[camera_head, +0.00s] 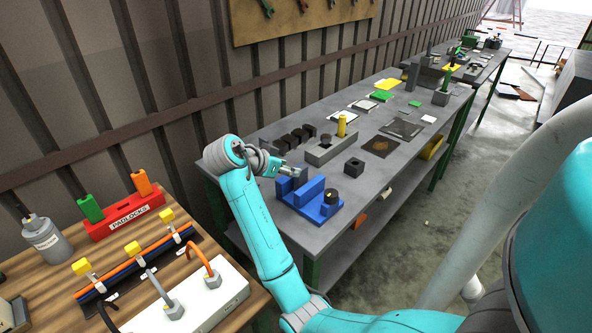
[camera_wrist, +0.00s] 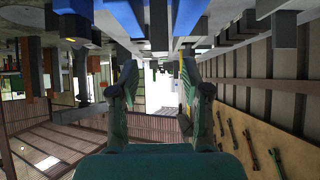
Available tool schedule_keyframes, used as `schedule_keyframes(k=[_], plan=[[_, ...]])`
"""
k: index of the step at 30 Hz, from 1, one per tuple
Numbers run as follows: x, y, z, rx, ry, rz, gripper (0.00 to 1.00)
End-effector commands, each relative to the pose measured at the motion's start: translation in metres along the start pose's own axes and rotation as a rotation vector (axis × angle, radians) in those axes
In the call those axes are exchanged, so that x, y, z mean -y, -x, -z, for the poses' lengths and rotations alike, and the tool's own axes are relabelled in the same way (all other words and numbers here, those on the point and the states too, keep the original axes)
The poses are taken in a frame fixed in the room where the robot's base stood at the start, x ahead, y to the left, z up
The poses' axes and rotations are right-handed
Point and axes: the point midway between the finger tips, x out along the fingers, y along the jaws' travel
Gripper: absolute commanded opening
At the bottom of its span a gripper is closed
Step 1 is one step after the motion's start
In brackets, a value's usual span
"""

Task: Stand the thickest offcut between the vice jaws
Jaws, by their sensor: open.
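The blue vice (camera_head: 322,208) stands near the front edge of the grey bench, with a black round knob on its right part. My gripper (camera_head: 291,170) is just behind and left of it. A grey block (camera_head: 299,178) shows beside the gripper, partly hidden by the vice. In the wrist view, which is upside down, my gripper (camera_wrist: 158,88) is open with nothing between its fingers. Blue vice parts (camera_wrist: 122,14) show at the top, with a grey bar (camera_wrist: 158,22) between them; I cannot tell whether it is inside the jaws. Which offcut is thickest is unclear.
Several dark blocks (camera_head: 299,136) stand behind the gripper. A wooden table (camera_head: 60,270) with padlocks is at left.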

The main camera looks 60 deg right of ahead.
Motion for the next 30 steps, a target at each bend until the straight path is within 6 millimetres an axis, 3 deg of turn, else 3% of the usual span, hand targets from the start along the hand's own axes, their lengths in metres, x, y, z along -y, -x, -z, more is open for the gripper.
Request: schedule_keyframes(k=[3, 9, 30], plan=[[0.001, 0.022, 0.0, 0.0, 0.001, 0.003, 0.48], [0.0, 0.042, 0.0, 0.0, 0.0, 0.001, 0.48], [0.0, 0.046, 0.0, 0.0, 0.001, 0.0, 0.48]])
